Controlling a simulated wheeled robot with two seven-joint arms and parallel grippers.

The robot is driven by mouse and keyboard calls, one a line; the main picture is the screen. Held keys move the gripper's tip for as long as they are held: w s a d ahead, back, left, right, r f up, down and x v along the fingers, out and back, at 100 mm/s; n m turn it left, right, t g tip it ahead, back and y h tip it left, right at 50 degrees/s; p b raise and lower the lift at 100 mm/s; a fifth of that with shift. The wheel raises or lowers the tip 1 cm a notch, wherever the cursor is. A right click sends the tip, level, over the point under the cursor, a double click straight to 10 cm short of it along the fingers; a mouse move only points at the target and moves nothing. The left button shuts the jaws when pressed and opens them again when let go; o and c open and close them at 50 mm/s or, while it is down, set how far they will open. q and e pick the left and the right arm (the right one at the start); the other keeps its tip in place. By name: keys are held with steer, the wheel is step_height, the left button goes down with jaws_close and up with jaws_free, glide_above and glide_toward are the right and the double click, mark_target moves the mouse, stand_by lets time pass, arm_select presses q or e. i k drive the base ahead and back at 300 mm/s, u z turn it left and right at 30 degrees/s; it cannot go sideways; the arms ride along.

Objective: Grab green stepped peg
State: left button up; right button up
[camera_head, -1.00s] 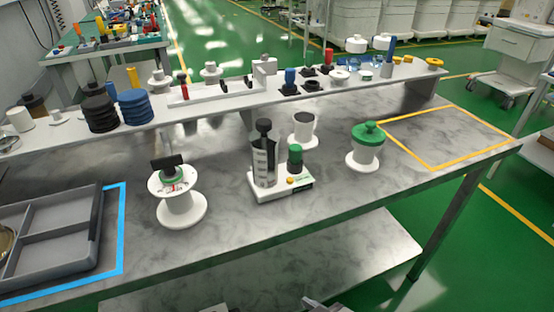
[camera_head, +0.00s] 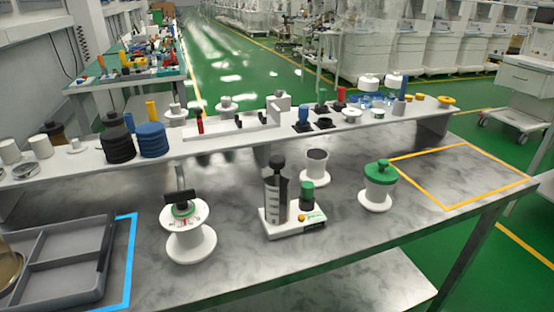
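No thing in view can be told for certain as the green stepped peg. A green stepped lid with a knob (camera_head: 382,171) sits on a white canister (camera_head: 376,197) at the right of the table. A short green cylinder (camera_head: 307,194) stands on the white device (camera_head: 291,222) at the table's middle, beside a tall grey-and-black cylinder (camera_head: 276,190). A small dark green piece (camera_head: 321,98) stands on the raised shelf behind, too small to make out its shape. Neither gripper is in view.
A white spool-like stand (camera_head: 190,243) and a grey divided tray (camera_head: 60,275) are at the left. The shelf (camera_head: 230,140) holds many small parts. The yellow-outlined area (camera_head: 458,178) at the right is empty.

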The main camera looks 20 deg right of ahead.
mark_target(307, 189)
steer(key=u, duration=2.9)
steer(key=k, duration=0.5)
steer(key=z, duration=2.4)
